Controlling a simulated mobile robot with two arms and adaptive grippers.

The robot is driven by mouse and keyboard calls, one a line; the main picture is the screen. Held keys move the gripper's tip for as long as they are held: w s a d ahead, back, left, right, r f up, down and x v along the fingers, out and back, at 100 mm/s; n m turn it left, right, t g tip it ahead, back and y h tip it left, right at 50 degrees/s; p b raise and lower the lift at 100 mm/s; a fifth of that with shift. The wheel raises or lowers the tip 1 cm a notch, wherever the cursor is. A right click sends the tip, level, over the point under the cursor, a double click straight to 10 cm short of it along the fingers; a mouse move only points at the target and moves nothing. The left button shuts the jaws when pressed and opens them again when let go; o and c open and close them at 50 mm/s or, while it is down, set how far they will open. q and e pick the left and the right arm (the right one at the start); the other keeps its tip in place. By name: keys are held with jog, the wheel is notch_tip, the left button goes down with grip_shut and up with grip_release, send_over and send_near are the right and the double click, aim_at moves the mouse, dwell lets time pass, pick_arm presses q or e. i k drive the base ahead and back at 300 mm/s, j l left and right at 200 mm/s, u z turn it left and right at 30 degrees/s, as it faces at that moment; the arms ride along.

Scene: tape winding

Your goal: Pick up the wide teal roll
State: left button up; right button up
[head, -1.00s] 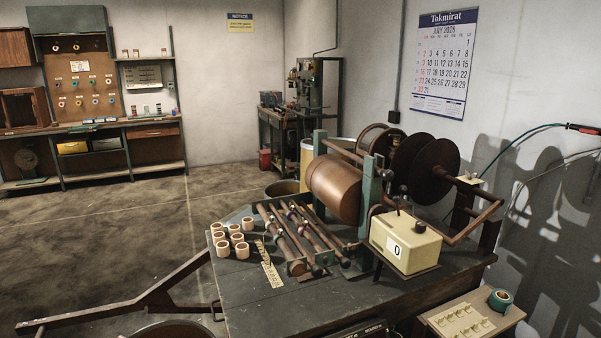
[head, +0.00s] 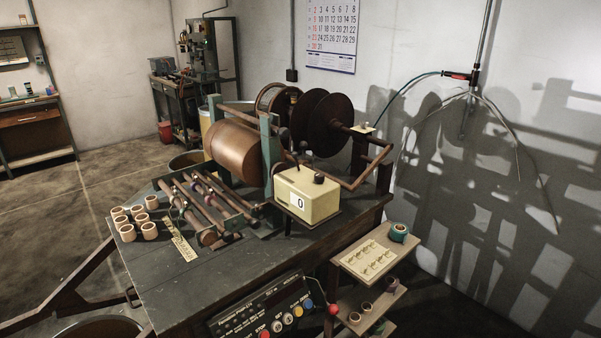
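The wide teal roll (head: 398,232) sits on the top shelf of a small wooden stand (head: 348,262), at its back right corner. It has a teal outside and a paler core. Neither of my grippers shows in the head view. Nothing is seen touching the roll.
A dark workbench (head: 185,290) with a copper-coloured drum, dark discs and a cream counter box (head: 307,194) stands left of the stand. A card (head: 369,258) lies beside the roll. Small rolls (head: 365,308) sit on the lower shelves. A red-handled tool (head: 458,76) hangs by the wall.

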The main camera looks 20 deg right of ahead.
aim_at(397, 235)
jog(key=z, duration=0.4)
jog(key=i+l+z, duration=0.1)
jog(key=z, duration=0.7)
jog(key=i+l, duration=0.3)
